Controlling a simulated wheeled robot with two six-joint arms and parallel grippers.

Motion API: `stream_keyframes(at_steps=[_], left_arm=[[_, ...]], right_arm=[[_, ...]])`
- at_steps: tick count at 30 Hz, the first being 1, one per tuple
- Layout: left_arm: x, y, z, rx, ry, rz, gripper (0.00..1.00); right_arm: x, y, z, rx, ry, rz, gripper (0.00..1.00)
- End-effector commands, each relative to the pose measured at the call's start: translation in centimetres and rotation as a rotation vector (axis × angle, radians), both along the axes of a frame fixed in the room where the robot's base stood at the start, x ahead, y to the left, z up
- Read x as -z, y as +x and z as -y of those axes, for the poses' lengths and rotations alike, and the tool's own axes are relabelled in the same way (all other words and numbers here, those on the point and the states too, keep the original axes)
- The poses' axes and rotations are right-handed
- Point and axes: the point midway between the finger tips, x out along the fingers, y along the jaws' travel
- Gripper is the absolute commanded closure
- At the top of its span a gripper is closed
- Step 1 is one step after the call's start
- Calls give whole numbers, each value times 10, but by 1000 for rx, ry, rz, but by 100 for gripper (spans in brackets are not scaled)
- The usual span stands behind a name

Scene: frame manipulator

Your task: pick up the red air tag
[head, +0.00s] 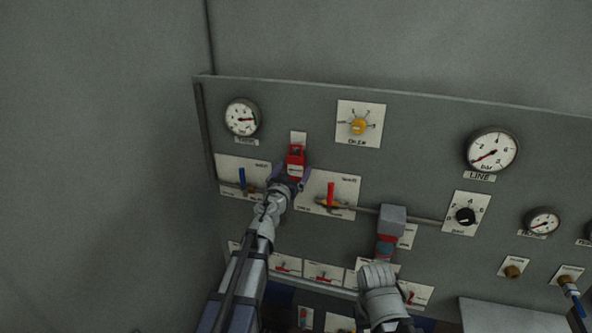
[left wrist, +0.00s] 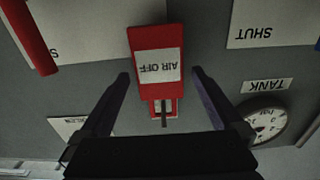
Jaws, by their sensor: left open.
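The red air tag (head: 296,158) hangs upright on the grey panel, below a small pale plate, in the head view. In the left wrist view the tag (left wrist: 157,60) appears upside down, with a white label reading "AIR OFF". My left gripper (left wrist: 160,76) is open, with one finger on each side of the tag and a gap on both sides. In the head view my left gripper (head: 291,181) is at the tag's lower end, partly hidden by its own wrist. A grey part of my right arm (head: 382,295) rises from the bottom; its jaws cannot be made out.
The panel (head: 290,108) carries a TANK gauge (head: 242,117), a yellow knob (head: 359,126), a blue-handled valve (head: 242,179) and a red-handled valve (head: 331,193) near the left gripper. A grey box (head: 393,218) juts out at the right.

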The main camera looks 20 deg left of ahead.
Motion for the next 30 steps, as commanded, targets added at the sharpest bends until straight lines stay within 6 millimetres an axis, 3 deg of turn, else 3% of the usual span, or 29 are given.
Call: stream_keyframes(at_steps=[8,27,30], left_arm=[[0,5,0,0,0,0,1],[0,5,0,0,0,0,73],[0,5,0,0,0,0,79]], right_arm=[[0,0,0,0,0,0,50],[0,0,0,0,0,0,50],[0,0,0,0,0,0,50]])
